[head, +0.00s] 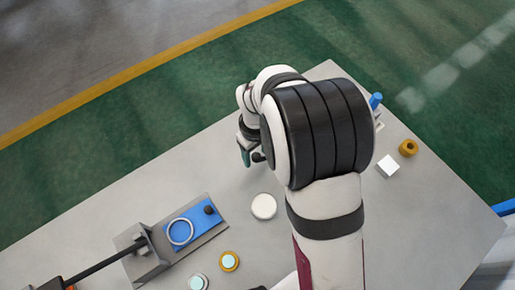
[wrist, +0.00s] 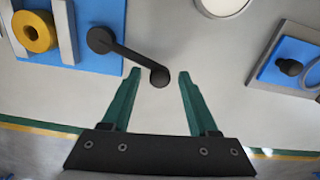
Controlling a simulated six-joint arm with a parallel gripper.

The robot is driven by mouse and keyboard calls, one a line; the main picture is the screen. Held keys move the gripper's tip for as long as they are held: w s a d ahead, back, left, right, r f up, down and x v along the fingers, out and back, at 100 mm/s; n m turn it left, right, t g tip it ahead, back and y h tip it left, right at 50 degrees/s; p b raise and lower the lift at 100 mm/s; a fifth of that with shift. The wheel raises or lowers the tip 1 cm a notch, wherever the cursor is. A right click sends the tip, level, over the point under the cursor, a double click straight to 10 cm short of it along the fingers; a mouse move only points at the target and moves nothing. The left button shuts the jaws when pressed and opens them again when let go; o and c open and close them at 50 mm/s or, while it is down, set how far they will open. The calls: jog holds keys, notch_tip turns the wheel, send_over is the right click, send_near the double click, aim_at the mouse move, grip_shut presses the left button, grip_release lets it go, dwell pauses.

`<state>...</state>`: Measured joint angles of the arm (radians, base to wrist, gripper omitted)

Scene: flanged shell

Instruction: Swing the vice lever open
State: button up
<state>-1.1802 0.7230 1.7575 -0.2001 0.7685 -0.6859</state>
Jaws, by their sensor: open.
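The vice lever (wrist: 130,58) is a black bar in the wrist view. It runs from a round pivot at the vice's edge to a round end knob. The vice is a blue base (wrist: 100,18) with grey jaws (wrist: 67,32) on either side of a yellow ring (wrist: 34,32). My gripper (wrist: 159,76) is open, its two teal fingers on either side of the lever's end knob, with a gap showing on each side. In the head view my gripper (head: 247,154) is partly behind my arm, which hides most of the vice.
A blue fixture (head: 205,223) with a ring and black knob stands at lower left in the head view. A white disc (head: 264,206) lies between it and my arm. A white block (head: 387,166) and a brown ring (head: 408,148) lie right of my arm.

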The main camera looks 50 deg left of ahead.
jog(key=shift+c, duration=0.2)
grip_shut()
jog(key=shift+r, duration=0.1)
dwell(1.0)
